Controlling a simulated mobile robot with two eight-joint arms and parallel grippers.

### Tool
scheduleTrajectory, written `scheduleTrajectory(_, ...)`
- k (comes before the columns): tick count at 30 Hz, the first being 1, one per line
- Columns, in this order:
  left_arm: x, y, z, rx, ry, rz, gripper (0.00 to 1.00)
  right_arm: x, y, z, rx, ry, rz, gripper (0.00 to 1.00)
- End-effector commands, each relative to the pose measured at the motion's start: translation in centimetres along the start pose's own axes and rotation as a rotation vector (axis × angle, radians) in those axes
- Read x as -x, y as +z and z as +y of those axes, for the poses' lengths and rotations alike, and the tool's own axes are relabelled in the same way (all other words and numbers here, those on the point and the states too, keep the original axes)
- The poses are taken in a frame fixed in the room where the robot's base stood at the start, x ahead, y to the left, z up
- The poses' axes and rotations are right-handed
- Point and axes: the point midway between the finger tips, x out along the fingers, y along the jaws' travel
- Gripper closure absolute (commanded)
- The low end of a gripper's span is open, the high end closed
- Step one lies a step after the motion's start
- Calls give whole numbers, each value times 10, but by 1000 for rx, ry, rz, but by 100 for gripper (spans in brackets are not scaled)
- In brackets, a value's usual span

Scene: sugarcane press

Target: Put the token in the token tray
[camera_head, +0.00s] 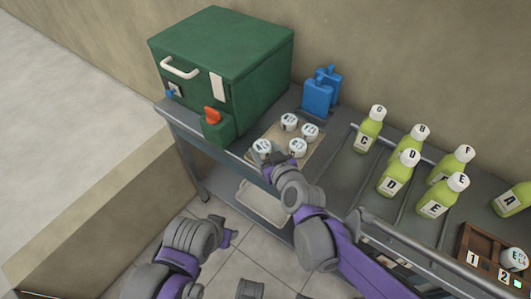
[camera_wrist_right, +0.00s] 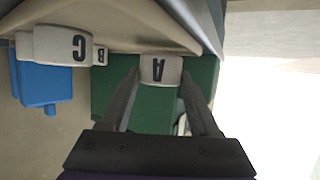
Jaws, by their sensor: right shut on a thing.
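A tan tray (camera_head: 275,137) on the grey bench bears several white round pieces with black marks. In the right wrist view the piece lettered A (camera_wrist_right: 160,70) sits between the fingers of my right gripper (camera_wrist_right: 160,82). The gripper is shut on it. From the head, my right gripper (camera_head: 272,160) is at the tray's front edge, beside the front-left white piece. I cannot tell whether the held piece touches the tray. A wooden tray (camera_head: 484,240) with numbered compartments is at the lower right, with a white piece E (camera_head: 515,257). My left gripper (camera_head: 213,222) is low at the left, its fingers unclear.
A green box machine (camera_head: 222,62) with an orange-topped part stands behind left. Blue containers (camera_head: 320,92) stand at the wall. Several lettered green bottles (camera_head: 397,172) stand on the bench to the right, between the two trays. A pale bin (camera_head: 262,203) is on the lower shelf.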

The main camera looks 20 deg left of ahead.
Motion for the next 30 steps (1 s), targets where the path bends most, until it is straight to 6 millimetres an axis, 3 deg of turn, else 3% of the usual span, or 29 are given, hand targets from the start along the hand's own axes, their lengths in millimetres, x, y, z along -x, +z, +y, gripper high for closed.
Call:
scheduleTrajectory(2, -5, 2, 0, 0, 0, -2, 50, -4, 11, 0, -2, 0, 0, 92)
scheduleTrajectory(13, -8, 3, 0, 0, 0, -3, 50, -6, 14, 0, -2, 0, 0, 92)
scheduleTrajectory(14, -7, 3, 0, 0, 0, -3, 50, -5, 13, 0, -1, 0, 0, 32)
scheduleTrajectory(18, -6, 2, 0, 0, 0, -2, 50, -5, 13, 0, -1, 0, 0, 8)
scheduleTrajectory(30, -2, 1, 0, 0, 0, -1, 50, 1, 9, 0, -2, 0, 0, 8)
